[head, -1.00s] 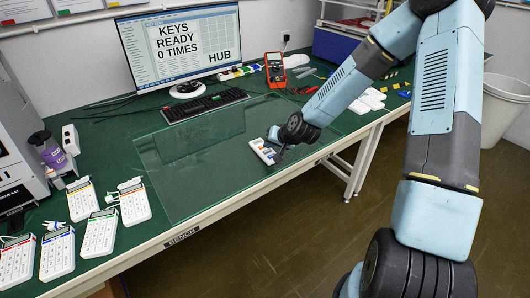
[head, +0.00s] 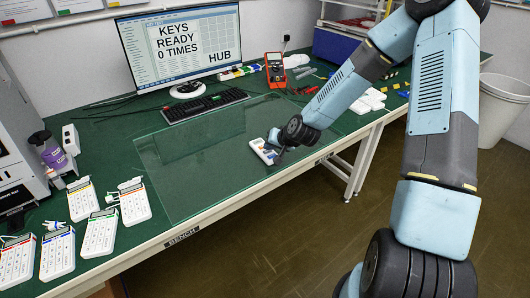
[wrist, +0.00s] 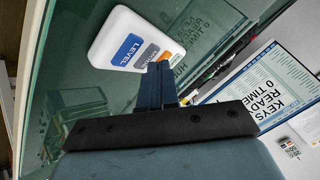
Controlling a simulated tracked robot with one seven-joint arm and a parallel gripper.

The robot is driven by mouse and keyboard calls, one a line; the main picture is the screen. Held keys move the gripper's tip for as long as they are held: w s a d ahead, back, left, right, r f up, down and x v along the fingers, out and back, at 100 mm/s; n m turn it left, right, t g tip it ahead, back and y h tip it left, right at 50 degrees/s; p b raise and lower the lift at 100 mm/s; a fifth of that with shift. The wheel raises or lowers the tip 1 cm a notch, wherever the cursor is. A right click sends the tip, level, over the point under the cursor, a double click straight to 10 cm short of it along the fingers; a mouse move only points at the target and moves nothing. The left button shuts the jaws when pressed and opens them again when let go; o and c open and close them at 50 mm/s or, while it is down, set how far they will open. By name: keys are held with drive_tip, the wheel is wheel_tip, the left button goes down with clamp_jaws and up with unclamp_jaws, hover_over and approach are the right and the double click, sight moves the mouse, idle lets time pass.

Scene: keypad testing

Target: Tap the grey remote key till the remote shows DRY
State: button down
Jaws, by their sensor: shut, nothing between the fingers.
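The white remote (head: 258,143) lies on the glass sheet near the bench's front edge. In the wrist view the remote (wrist: 110,25) shows a blue key (wrist: 127,50) marked LEVEL and a grey key (wrist: 149,53) beside it. The grey key's lettering is partly covered by my fingers. My gripper (wrist: 159,68) is shut and empty, its tips over the near side of the remote by the grey key. I cannot tell whether the tips touch it. In the head view my gripper (head: 277,154) is at the remote's right end. No readable display shows on the remote.
A monitor (head: 180,45) reads KEYS READY 0 TIMES HUB, with a keyboard (head: 205,105) before it. Several white keypads (head: 100,232) lie at the left. A red meter (head: 275,70) stands behind. The glass sheet (head: 190,180) left of the remote is clear.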

sight(270, 153)
drive_tip(key=shift+f, duration=0.25)
drive_tip(key=shift+r, duration=0.1)
idle(0.5)
drive_tip(key=shift+r, duration=0.7)
drive_tip(key=shift+r, duration=2.5)
